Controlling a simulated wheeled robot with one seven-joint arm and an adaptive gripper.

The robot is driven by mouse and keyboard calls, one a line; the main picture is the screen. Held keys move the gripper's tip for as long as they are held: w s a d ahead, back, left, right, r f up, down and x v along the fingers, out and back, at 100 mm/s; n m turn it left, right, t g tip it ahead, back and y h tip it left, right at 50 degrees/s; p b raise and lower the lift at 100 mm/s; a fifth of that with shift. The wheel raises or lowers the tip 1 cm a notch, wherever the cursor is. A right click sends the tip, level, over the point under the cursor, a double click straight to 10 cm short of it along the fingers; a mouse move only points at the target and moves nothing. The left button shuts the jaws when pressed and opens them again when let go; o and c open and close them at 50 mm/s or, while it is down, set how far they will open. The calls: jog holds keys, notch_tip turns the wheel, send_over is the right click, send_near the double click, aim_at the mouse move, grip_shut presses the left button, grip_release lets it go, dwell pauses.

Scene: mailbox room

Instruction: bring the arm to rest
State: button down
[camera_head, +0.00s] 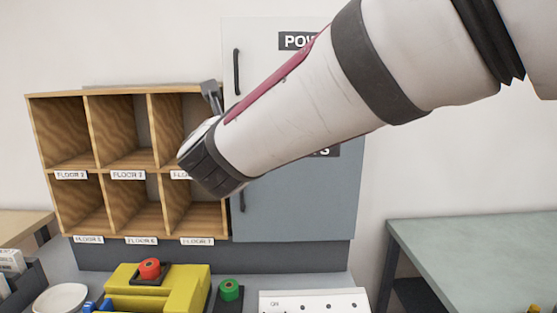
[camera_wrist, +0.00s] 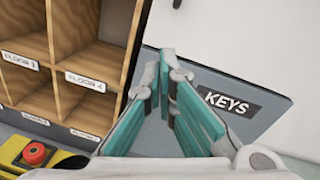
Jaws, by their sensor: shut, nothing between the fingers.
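My arm (camera_head: 290,95) reaches from the upper right across the head view, its wrist end in front of the shelf and the grey cabinet. My gripper (camera_wrist: 170,73) has teal-padded fingers that meet at their tips in the wrist view, with nothing held. In the head view only a dark part of the gripper (camera_head: 211,92) shows past the wrist; the rest is hidden. In the wrist view the fingers point toward the grey cabinet door with its KEYS label (camera_wrist: 229,101). Any gap between fingers and door is hard to judge.
A wooden pigeonhole shelf (camera_head: 90,133) with floor labels stands left of the grey cabinet (camera_head: 300,205). On the counter are a yellow device with a red button (camera_head: 149,268), a green button (camera_head: 229,290), a white panel (camera_head: 315,302) and a white bowl (camera_head: 60,298). A green-topped table (camera_head: 480,250) stands right.

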jog(key=s+d+f+n+g+p, duration=0.1)
jog(key=s+d+f+n+g, duration=0.3)
jog(key=s+d+n, duration=0.6)
jog(key=s+d+f+n+g+h+p, duration=0.1)
jog(key=s+d+f+n+g, duration=0.3)
jog(key=s+d+n, duration=0.6)
jog(key=s+d+f+n+g+h+p, duration=0.1)
jog(key=s+d+f+n+g, duration=0.4)
jog(key=s+d+n, duration=0.5)
jog(key=s+f+p, duration=0.1)
jog(key=s+f, duration=0.1)
jog(key=s, duration=0.2)
jog(key=shift+s+f+n, duration=0.2)
jog(key=shift+n, duration=0.2)
